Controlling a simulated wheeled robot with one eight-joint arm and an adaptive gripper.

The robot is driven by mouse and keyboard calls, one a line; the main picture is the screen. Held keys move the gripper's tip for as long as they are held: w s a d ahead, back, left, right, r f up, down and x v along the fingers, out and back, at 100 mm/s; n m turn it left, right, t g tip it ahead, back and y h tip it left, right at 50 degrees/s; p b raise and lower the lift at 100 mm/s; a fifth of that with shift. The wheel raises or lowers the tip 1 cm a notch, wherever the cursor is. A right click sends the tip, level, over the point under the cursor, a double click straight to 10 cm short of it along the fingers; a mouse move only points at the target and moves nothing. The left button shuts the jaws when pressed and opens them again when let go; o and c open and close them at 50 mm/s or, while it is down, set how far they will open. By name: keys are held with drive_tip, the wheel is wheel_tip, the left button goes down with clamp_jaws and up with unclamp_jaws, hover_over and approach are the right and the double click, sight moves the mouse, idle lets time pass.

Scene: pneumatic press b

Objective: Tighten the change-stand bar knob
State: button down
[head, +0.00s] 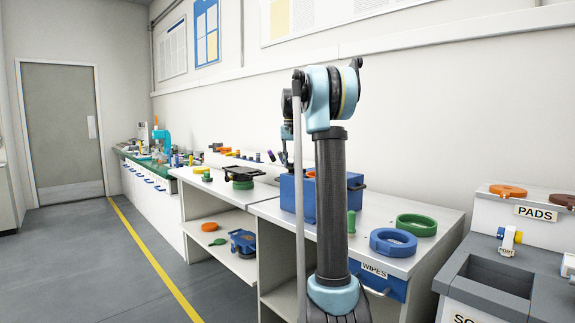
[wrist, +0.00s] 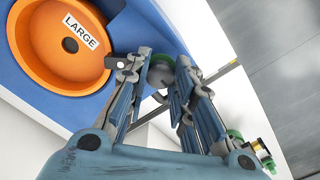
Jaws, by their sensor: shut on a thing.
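In the wrist view, my gripper (wrist: 166,64) is shut on a small grey round knob (wrist: 161,77), with one finger on each side of it. The fingers partly hide the knob. A thin grey bar (wrist: 226,72) runs slantwise behind the fingers, near the knob; where the two join is hidden. An orange round dish (wrist: 35,50) labelled LARGE sits on a blue surface (wrist: 130,25) to the left of the fingers.
In the head view, a blue box (head: 288,190) stands on the white bench behind my arm. Blue (head: 393,243) and green (head: 416,225) rings lie at its right, above a drawer labelled WIPES (head: 374,269). The floor at left (head: 90,270) is clear.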

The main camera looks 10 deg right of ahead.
drive_tip(key=c, duration=1.3)
unclamp_jaws()
drive_tip(key=shift+c, duration=0.2)
wheel_tip(320, 180, up, 12)
drive_tip(key=s+f+n+t, duration=0.1)
drive_tip(key=s+f, duration=0.8)
drive_tip(key=s, duration=0.3)
drive_tip(key=s+a+f+n, duration=0.1)
drive_tip(key=s+f, duration=0.8)
drive_tip(key=s, duration=0.3)
drive_tip(key=s+f+n+t, duration=0.1)
drive_tip(key=s+f, duration=0.8)
drive_tip(key=s, duration=0.3)
drive_tip(key=s+f+n, duration=0.1)
drive_tip(key=s+f, duration=0.9)
drive_tip(key=f, duration=0.5)
drive_tip(key=shift+s+a+f, duration=0.3)
